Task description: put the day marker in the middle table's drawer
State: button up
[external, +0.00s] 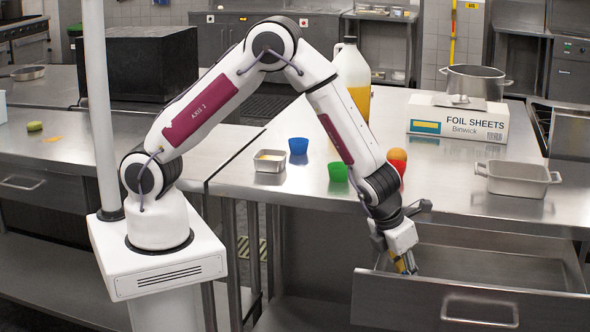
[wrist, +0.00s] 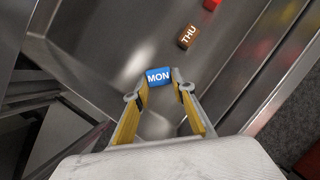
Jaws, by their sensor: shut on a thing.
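In the external view my gripper (external: 405,265) points down at the left end of the open drawer (external: 480,266) in the middle table. The marker cannot be made out clearly there. I cannot tell for sure whether the held marker touches that surface.
On the middle table (external: 455,190) stand a blue cup (external: 298,146), a green cup (external: 338,172), an orange-red item (external: 397,156), a small metal tin (external: 270,162), a larger metal pan (external: 516,178) and a foil box (external: 457,122) with a pot (external: 474,82).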

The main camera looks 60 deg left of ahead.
jog(key=shift+f, duration=1.85)
jog(key=shift+f, duration=0.1)
jog(key=o, duration=0.9)
jog(key=shift+v, duration=0.9)
jog(key=v, duration=1)
jog(key=shift+r, duration=0.2)
